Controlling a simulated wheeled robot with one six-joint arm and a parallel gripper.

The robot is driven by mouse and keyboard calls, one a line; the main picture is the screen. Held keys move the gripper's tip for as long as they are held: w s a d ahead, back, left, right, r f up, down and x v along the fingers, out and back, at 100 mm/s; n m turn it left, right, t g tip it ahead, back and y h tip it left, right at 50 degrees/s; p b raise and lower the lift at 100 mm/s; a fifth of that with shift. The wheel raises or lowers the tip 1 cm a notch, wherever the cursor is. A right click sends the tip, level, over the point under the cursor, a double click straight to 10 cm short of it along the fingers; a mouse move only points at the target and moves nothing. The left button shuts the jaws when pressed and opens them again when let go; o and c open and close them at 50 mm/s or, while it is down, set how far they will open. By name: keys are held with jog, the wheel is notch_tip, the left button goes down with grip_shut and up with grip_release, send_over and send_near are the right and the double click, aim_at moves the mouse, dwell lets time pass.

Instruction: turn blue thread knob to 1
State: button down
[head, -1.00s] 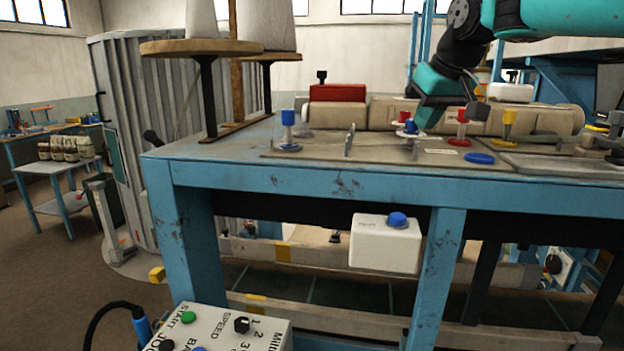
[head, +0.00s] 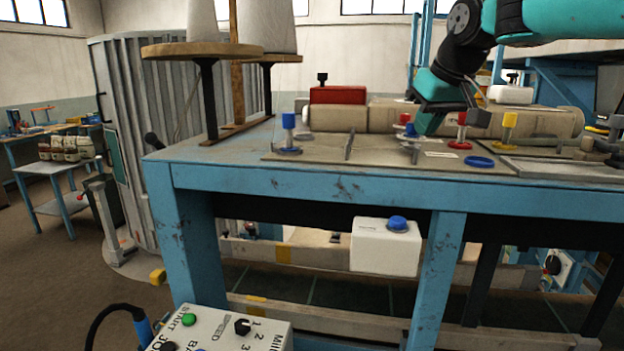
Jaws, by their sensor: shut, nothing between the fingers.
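A second small blue part (head: 410,130) shows beside the lower end of my arm, close to a red-topped post (head: 404,118). I cannot tell which blue part is the thread knob, and no numbers are readable on either.
A red post (head: 462,125) and a yellow post (head: 509,125) stand to the right. A blue ring (head: 480,162) lies on the plate. A long beige roll (head: 345,118) with a red box (head: 338,95) runs behind. A control box (head: 225,330) is at the front left.

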notch_tip(320, 180, up, 6)
jog(key=p, duration=0.5)
jog(key=shift+p, duration=0.4)
jog(key=shift+d+r, duration=0.1)
jog(key=shift+r, duration=0.1)
jog(key=f+b, duration=0.1)
jog(key=f, duration=0.1)
jog(key=f+b, duration=0.1)
jog(key=f, duration=0.3)
jog(key=shift+w+f+b, duration=0.1)
jog(key=shift+w+b, duration=0.2)
jog(key=shift+b, duration=0.1)
jog(key=shift+p, duration=0.55)
dwell(0.5)
jog(key=shift+s+f, duration=0.15)
jog(key=shift+s, duration=0.05)
